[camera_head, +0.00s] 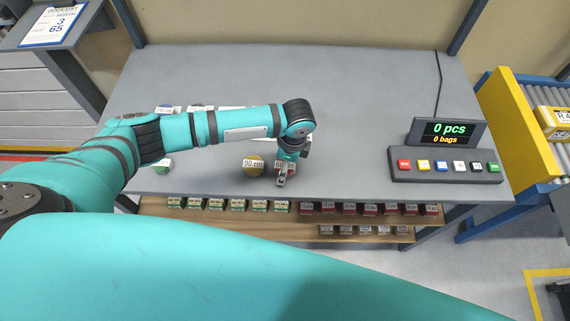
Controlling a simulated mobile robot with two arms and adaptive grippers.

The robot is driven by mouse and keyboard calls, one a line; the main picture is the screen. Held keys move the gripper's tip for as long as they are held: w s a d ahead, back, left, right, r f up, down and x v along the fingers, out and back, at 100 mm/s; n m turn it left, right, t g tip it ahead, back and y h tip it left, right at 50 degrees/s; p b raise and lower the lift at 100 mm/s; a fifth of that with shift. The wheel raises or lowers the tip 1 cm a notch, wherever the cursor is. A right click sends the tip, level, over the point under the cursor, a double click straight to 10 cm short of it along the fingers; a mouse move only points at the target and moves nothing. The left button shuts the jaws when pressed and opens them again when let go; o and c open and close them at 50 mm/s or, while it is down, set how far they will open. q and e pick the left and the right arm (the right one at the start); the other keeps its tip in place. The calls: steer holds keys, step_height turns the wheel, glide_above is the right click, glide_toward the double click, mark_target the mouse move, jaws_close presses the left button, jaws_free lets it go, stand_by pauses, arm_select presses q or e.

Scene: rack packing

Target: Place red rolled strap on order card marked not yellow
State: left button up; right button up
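My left gripper (283,176) points down over the front part of the grey table. It is at a small reddish item with a white label (291,164), which may be the red rolled strap. The gripper covers much of this item, and I cannot tell whether the fingers are closed on it. A green item with a white label (163,163) lies farther left, partly behind my arm. White cards (168,109) show behind my forearm, mostly hidden, their text unreadable. My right gripper is out of view.
A button panel with several coloured buttons (446,178) and a display reading 0 pcs, 0 bags (446,131) stands at right. Shelves below the front edge hold several small labelled boxes (238,205). The table's back and centre right are clear. A yellow-sided roller conveyor (502,105) is at right.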

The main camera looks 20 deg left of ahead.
arm_select(q)
steer(key=c, duration=1.4)
